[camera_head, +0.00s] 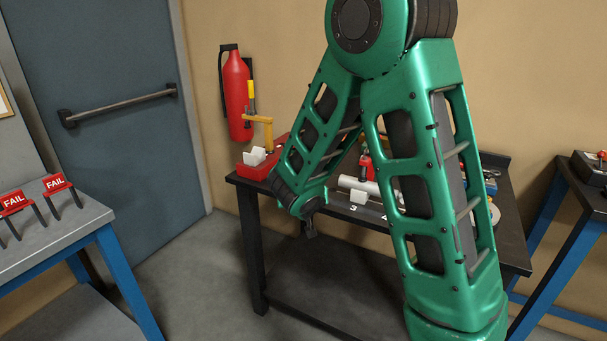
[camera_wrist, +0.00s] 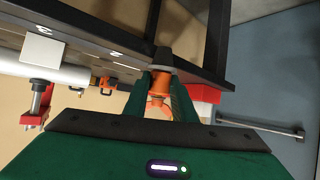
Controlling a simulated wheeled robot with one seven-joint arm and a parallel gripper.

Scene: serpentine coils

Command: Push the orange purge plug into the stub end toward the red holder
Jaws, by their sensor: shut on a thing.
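The orange purge plug (camera_wrist: 160,82), with a dark grey tapered end, sits between the green fingers of my gripper (camera_wrist: 161,88) in the wrist view. My gripper is shut on it, apparently in front of the table's edge. A red block (camera_wrist: 205,95), probably the red holder, shows just right of the fingers, partly hidden. In the head view, a red box (camera_head: 254,170) stands at the table's left end. A white pipe (camera_head: 357,185) lies on the table; it also shows left of my gripper in the wrist view (camera_wrist: 65,73). I cannot tell which end is the stub.
My arm hides much of the dark table (camera_head: 250,183). A red clamp-like part (camera_wrist: 36,108) and a small orange fitting (camera_wrist: 107,82) are near the pipe. A grey bench (camera_head: 60,235) with FAIL signs stands left. Floor between bench and table is clear.

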